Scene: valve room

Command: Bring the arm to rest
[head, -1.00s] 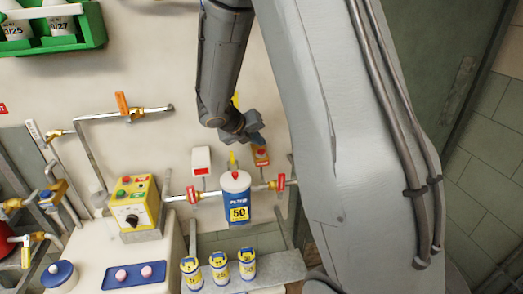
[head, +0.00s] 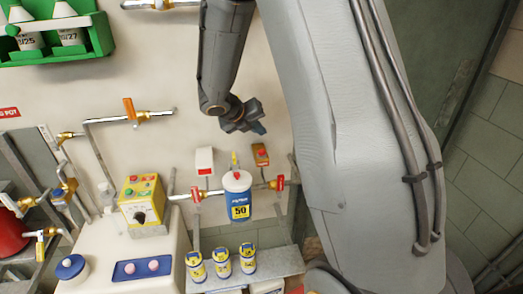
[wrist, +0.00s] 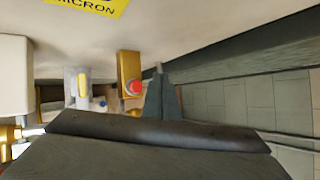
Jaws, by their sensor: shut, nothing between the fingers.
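My gripper (head: 254,122) hangs at the end of my bent arm in the head view, above the small orange box with a red button (head: 261,154) and apart from it. In the wrist view its dark fingers (wrist: 160,92) show at the middle, close together with nothing between them. The orange box with its red button also shows just left of the fingers in the wrist view (wrist: 130,85). The gripper touches nothing that I can see.
A blue canister marked 50 (head: 237,197) hangs on the pipe below, beside red-handled valves. Several small yellow-and-blue canisters stand on a shelf (head: 265,265). A yellow control box (head: 143,205) is at left, a green rack (head: 100,35) at upper left. The wall around the gripper is bare.

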